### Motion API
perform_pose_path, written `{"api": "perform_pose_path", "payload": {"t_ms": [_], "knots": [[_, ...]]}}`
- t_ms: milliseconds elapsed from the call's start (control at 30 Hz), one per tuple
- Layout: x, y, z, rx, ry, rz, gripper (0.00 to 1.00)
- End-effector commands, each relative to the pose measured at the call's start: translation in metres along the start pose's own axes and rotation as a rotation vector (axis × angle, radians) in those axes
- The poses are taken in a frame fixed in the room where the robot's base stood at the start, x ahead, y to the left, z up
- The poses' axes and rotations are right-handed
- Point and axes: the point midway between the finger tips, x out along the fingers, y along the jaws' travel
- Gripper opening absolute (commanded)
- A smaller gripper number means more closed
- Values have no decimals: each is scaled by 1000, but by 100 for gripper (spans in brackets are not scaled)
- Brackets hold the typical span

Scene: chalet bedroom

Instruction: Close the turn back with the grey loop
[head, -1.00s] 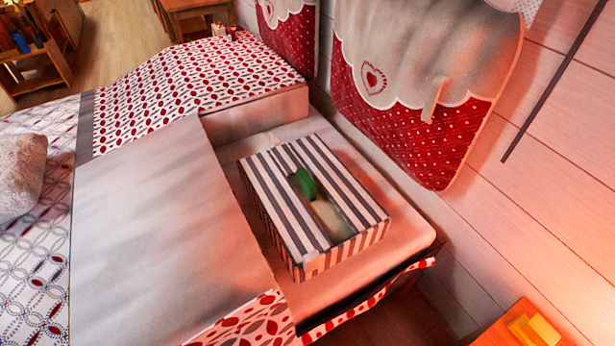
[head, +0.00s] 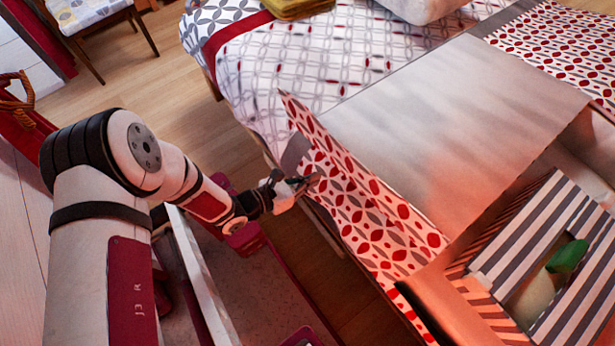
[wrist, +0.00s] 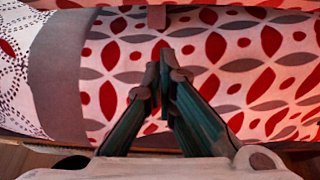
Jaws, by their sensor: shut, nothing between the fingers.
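The turn back (head: 450,120) is a plain pale grey panel folded over on the bed, with a red-and-grey leaf-patterned side (head: 375,215) hanging at the near edge. My gripper (head: 303,184) is at this hanging patterned cloth, at its left part, with the fingers together and empty. In the wrist view the fingertips (wrist: 164,62) point at the patterned cloth (wrist: 250,65). A small grey-brown tab (wrist: 156,17), perhaps the grey loop, shows just beyond the fingertips, apart from them. Whether the fingertips touch the cloth cannot be told.
A striped box (head: 520,240) with a green thing (head: 567,256) in it stands in the uncovered part of the bed at right. A grey band (wrist: 65,75) runs down the cloth at left. A chair (head: 95,20) stands at the back left. Wooden floor (head: 185,95) shows beside the bed.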

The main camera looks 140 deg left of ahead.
Motion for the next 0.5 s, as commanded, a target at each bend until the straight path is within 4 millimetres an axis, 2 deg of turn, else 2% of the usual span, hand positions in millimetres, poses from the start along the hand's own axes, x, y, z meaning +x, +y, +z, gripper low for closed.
{"api": "perform_pose_path", "payload": {"t_ms": [67,200,500], "knots": [[15,-1,0,0,-1,-1,0],[5,1,23,1,-1,2,0],[0,0,38,0,0,0,0]]}}
